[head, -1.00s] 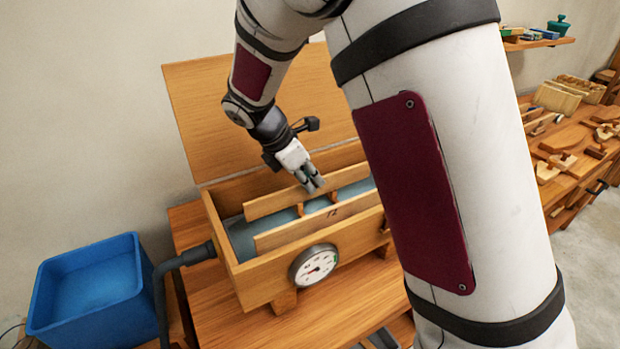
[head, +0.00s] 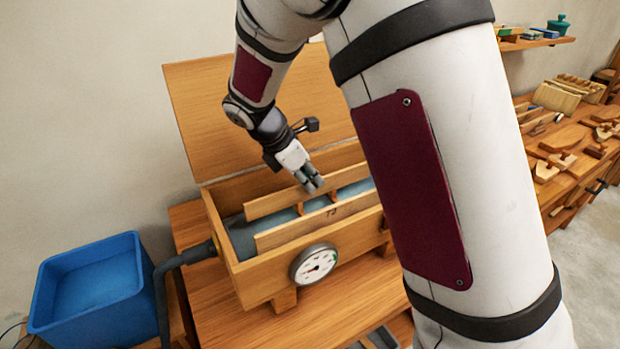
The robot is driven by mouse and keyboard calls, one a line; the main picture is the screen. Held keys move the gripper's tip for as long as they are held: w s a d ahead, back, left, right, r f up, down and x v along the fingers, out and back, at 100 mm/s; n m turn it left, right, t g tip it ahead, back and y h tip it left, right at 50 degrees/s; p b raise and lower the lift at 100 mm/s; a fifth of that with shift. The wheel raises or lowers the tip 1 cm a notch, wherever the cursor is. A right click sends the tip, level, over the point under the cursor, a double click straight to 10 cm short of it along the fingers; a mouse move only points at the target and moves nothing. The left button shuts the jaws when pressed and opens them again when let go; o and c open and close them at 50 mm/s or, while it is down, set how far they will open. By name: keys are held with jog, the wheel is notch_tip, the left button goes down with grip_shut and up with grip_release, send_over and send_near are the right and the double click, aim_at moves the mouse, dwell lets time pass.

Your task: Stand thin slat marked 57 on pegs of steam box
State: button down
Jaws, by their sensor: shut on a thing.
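The steam box (head: 258,283) is a wooden box with its lid (head: 255,115) raised behind it and a round dial (head: 314,264) on its front. Inside, a slat (head: 275,203) stands on edge toward the back, and my gripper (head: 312,184) is shut on its upper edge. No number can be read on this slat from here. A second slat (head: 300,230) with a dark number, hard to read now, stands nearer the front. Short wooden pieces, perhaps pegs, show between the two. The slats' right ends and bottom edges are partly hidden.
A blue tub (head: 90,290) stands left of the box, with a dark hose (head: 162,300) running from the box beside it. My own arm blocks much of the middle. A workbench (head: 575,150) with wooden tools is at the right.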

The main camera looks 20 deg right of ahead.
jog(key=shift+f, duration=0.15)
jog(key=c, duration=1.7)
grip_release()
jog(key=shift+o, duration=0.2)
notch_tip(320, 180, up, 11)
jog(key=p, duration=0.4)
